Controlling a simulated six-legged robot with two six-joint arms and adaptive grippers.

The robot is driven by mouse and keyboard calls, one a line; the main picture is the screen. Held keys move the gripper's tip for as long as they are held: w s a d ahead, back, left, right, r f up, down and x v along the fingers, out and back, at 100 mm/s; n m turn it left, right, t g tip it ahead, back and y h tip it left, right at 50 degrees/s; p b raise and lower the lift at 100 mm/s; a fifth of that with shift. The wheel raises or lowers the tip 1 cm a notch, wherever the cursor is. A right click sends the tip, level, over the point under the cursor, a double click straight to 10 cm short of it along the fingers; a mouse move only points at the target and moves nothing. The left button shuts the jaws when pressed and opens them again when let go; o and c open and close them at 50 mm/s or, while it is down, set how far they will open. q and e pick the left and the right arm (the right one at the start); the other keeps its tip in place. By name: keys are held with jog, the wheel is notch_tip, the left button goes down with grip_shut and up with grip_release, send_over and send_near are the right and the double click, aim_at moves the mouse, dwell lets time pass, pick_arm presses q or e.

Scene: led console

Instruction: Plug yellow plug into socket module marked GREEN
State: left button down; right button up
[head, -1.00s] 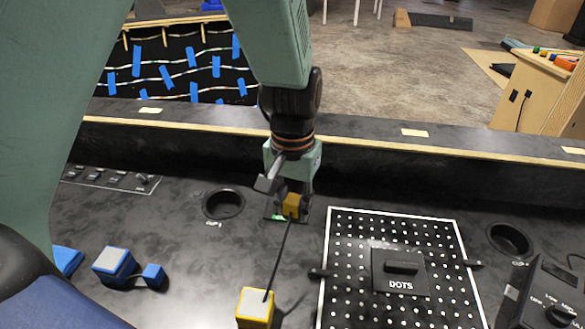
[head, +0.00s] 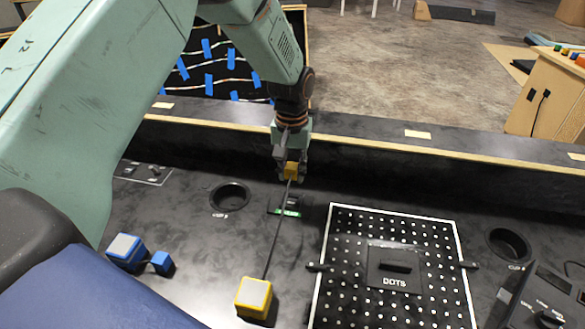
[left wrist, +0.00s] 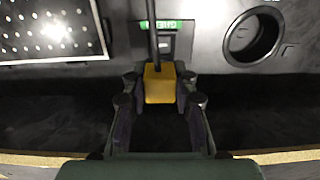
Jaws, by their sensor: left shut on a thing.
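My left gripper (head: 291,172) is shut on the yellow plug (left wrist: 159,84), between its two fingers. The plug also shows at the fingertips in the head view (head: 292,170). A dark cable runs from it to a yellow block with a pale top (head: 254,296) on the console. The socket module marked GREEN (head: 285,207) lies on the console below and in front of the gripper. Its green label (left wrist: 166,25) shows in the left wrist view, partly crossed by the cable. The plug appears apart from the module. My right gripper is not in view.
A white-framed pegboard with a DOTS panel (head: 395,270) lies right of the module. A round cup hole (head: 230,196) is left of it. A blue block and blue plug (head: 160,262) lie at the left. A raised ledge (head: 400,175) runs behind.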

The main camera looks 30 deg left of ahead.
pick_arm(q)
jog(key=shift+a+f+b, duration=0.15)
jog(key=shift+f+b, duration=0.15)
jog(key=shift+f, duration=0.2)
jog(key=shift+w+a+f+b, duration=0.1)
jog(key=shift+a+f+b, duration=0.05)
jog(key=shift+f+b, duration=0.3)
jog(key=shift+a+f+b, duration=0.15)
jog(key=shift+f+b, duration=0.15)
jog(key=shift+f, duration=0.25)
jog(key=shift+w+f+b, duration=0.1)
jog(key=shift+f+b, duration=0.25)
jog(key=shift+d+f+b, duration=0.35)
jog(key=shift+f+b, duration=0.25)
jog(key=shift+b, duration=0.1)
jog(key=shift+s+a+f, duration=0.1)
jog(key=shift+s+f, duration=0.1)
jog(key=shift+f, duration=0.25)
jog(key=shift+a+f, duration=0.1)
jog(key=shift+f, duration=0.25)
jog(key=shift+w+f, duration=0.2)
jog(key=shift+f, duration=0.05)
jog(key=shift+s+r, duration=0.15)
